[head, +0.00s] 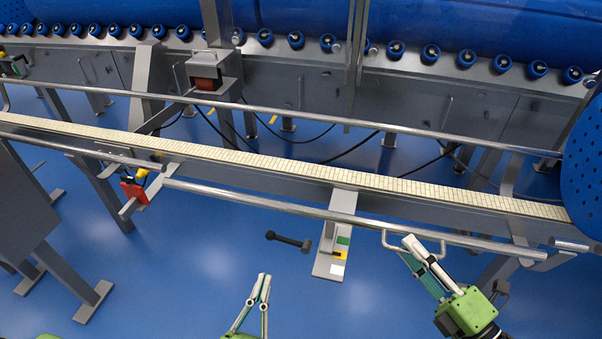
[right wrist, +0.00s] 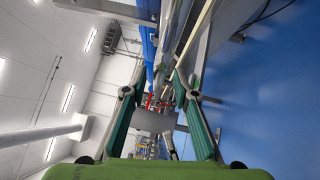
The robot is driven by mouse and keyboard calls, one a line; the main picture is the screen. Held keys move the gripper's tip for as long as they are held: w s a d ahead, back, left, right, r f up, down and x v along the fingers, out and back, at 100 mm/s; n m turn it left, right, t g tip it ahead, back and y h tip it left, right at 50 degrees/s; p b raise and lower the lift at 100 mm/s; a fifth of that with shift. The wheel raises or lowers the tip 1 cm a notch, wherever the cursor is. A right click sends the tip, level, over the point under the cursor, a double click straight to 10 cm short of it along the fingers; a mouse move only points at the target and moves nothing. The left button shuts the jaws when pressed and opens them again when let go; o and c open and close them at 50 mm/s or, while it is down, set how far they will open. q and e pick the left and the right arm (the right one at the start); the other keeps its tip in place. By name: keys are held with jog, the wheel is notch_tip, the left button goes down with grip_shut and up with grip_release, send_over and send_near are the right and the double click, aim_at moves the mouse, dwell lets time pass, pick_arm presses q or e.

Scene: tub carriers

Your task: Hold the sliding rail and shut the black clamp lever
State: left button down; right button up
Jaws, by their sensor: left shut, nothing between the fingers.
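The sliding rail (head: 330,213) is a long silver tube along the near side of the pale conveyor track. A small U-shaped handle (head: 384,238) hangs from it at the right. My right gripper (head: 408,247) is at this handle; its fingers are apart in the right wrist view (right wrist: 157,92), with a grey piece between them. I cannot tell whether they touch the handle. A black lever with a thick end (head: 288,240) shows below the rail, left of the grey bracket. My left gripper (head: 265,277) is shut and empty, below and left of the lever.
A grey bracket (head: 340,215) with coloured labels hangs below the track. A red and yellow clamp (head: 134,190) is at the left. A second silver rail (head: 300,114) runs behind the track.

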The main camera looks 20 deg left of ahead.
jog(key=shift+d, duration=0.1)
jog(key=v, duration=1.2)
